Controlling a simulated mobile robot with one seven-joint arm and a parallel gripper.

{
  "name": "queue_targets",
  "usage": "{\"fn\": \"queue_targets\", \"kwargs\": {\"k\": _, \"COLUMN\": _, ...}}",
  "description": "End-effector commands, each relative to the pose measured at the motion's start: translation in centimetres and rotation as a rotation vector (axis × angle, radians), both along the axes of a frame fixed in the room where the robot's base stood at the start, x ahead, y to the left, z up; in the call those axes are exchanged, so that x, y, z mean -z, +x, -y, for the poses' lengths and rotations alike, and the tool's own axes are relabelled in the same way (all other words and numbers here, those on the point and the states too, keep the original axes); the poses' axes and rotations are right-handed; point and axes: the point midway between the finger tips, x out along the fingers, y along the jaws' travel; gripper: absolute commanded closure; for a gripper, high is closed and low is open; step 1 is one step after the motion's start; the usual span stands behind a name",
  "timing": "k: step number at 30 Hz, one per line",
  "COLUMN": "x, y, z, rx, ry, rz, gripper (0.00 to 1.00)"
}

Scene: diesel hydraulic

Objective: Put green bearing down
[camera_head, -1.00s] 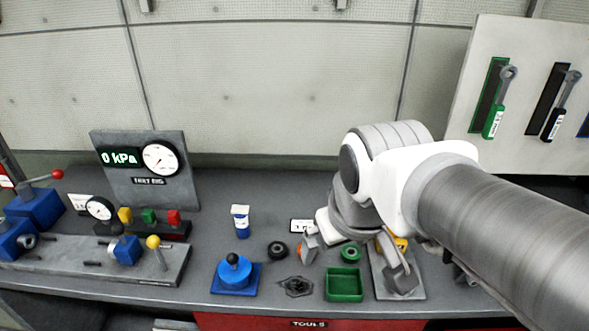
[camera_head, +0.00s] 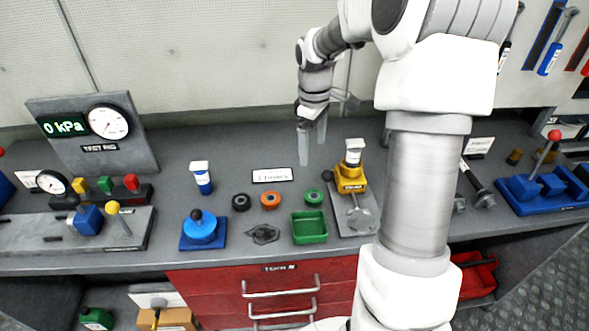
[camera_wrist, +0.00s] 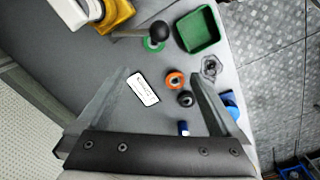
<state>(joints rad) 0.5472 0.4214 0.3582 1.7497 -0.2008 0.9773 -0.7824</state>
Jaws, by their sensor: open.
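The green bearing (camera_head: 313,197) is a small green ring with a dark centre. It lies on the grey bench just behind the green tray. It also shows in the wrist view (camera_wrist: 153,45), partly hidden by a black knob on a lever. My gripper (camera_head: 311,150) is open and empty, raised above the back of the bench and apart from the bearing. In the wrist view the two fingers (camera_wrist: 165,88) are spread wide with nothing between them at their tips.
An orange bearing (camera_head: 270,200) and a black bearing (camera_head: 241,202) lie left of the green one. The green tray (camera_head: 309,239) is in front. A yellow device (camera_head: 351,180) stands close on the right.

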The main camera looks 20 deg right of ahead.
Motion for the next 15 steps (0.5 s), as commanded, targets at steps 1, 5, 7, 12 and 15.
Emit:
{"fn": "queue_targets", "kwargs": {"k": 1, "x": 0.8, "y": 0.5, "z": 0.8, "rx": -0.005, "ry": 0.012, "rz": -0.009, "gripper": 0.0}}
{"fn": "queue_targets", "kwargs": {"k": 5, "x": 1.8, "y": 1.1, "z": 1.8, "rx": -0.019, "ry": 0.025, "rz": -0.02, "gripper": 0.0}}
{"fn": "queue_targets", "kwargs": {"k": 7, "x": 2.3, "y": 1.2, "z": 2.0, "rx": -0.022, "ry": 0.028, "rz": -0.023, "gripper": 0.0}}
{"fn": "queue_targets", "kwargs": {"k": 12, "x": 5.0, "y": 1.2, "z": 2.0, "rx": -0.022, "ry": 0.03, "rz": -0.025, "gripper": 0.0}}
{"fn": "queue_targets", "kwargs": {"k": 15, "x": 7.2, "y": 1.1, "z": 1.9, "rx": -0.023, "ry": 0.031, "rz": -0.027, "gripper": 0.0}}
